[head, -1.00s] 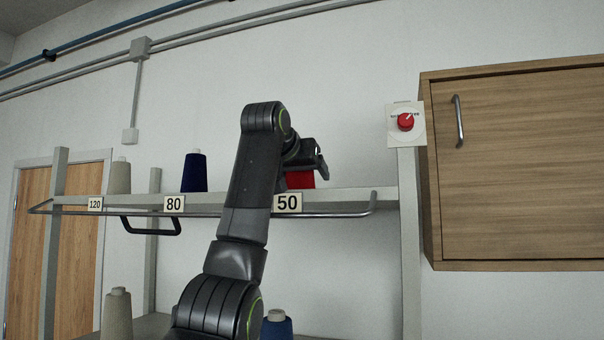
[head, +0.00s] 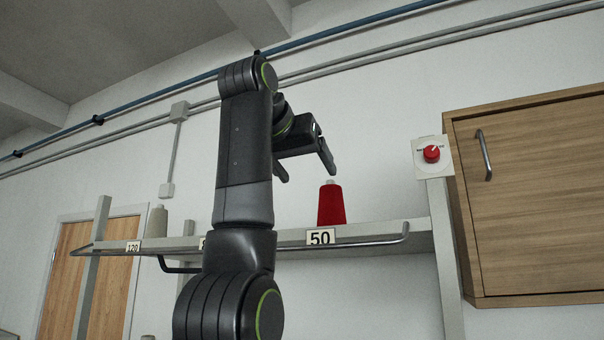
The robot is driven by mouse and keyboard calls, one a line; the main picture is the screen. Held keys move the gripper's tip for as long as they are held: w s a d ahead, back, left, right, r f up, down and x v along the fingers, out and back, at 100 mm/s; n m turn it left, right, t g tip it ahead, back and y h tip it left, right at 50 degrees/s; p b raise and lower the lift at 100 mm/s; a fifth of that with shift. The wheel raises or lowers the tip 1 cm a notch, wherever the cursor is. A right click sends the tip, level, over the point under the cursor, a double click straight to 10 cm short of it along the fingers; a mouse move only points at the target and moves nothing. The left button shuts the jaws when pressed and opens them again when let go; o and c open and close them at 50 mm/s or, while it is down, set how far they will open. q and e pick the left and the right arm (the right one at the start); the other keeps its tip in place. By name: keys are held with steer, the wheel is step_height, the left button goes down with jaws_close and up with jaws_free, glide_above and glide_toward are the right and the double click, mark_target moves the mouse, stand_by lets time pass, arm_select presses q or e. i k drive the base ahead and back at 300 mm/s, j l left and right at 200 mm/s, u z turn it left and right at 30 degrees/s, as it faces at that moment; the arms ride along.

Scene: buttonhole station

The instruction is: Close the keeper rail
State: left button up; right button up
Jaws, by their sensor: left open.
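The keeper rail (head: 370,243) is a thin grey metal bar with bent ends. It runs along the front of the shelf, about level with the board's edge; I cannot tell whether it is latched. A black handle (head: 170,268) hangs below it at left, partly hidden behind my left arm. My left gripper (head: 307,174) is open and empty, fingers pointing down, above the rail and just up and left of the red cone (head: 331,204) in the picture. The middle of the rail is hidden by my arm. My right gripper is not in view.
The shelf (head: 385,226) carries the red cone behind the 50 label (head: 320,237) and a beige cone (head: 156,222) behind the 120 label (head: 133,246). A red knob (head: 432,153) sits on the right post. A wooden cabinet (head: 540,200) hangs at right.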

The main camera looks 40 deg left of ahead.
mark_target(406, 228)
steer(key=k+l, duration=0.15)
steer(key=k, duration=0.35)
steer(key=k+l, duration=0.2)
steer(key=k, duration=0.25)
